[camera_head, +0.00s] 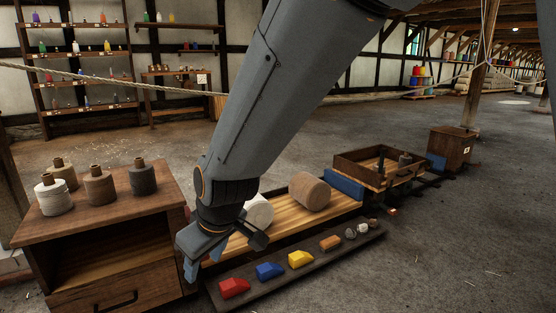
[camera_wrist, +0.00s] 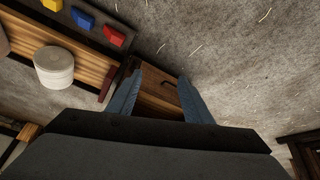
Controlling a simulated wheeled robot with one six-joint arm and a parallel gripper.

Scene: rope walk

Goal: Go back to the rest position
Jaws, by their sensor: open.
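My gripper (camera_head: 188,268) hangs at the end of my grey arm, between the wooden cabinet and the low bench in the head view. Its two blue fingers also show in the wrist view (camera_wrist: 158,95), spread apart with nothing held between them. Behind them in the wrist view is the cabinet's drawer front with a dark handle (camera_wrist: 170,80). The arm reaches down across the middle of the head view and hides part of the bench and a white roll (camera_head: 259,212).
The wooden cabinet (camera_head: 100,225) bears several spools. The low bench (camera_head: 336,207) holds a brown roll (camera_head: 309,192). In front, a dark board (camera_head: 208,289) carries red, blue and yellow blocks. An open crate (camera_head: 350,165) stands farther right. The floor at right is clear.

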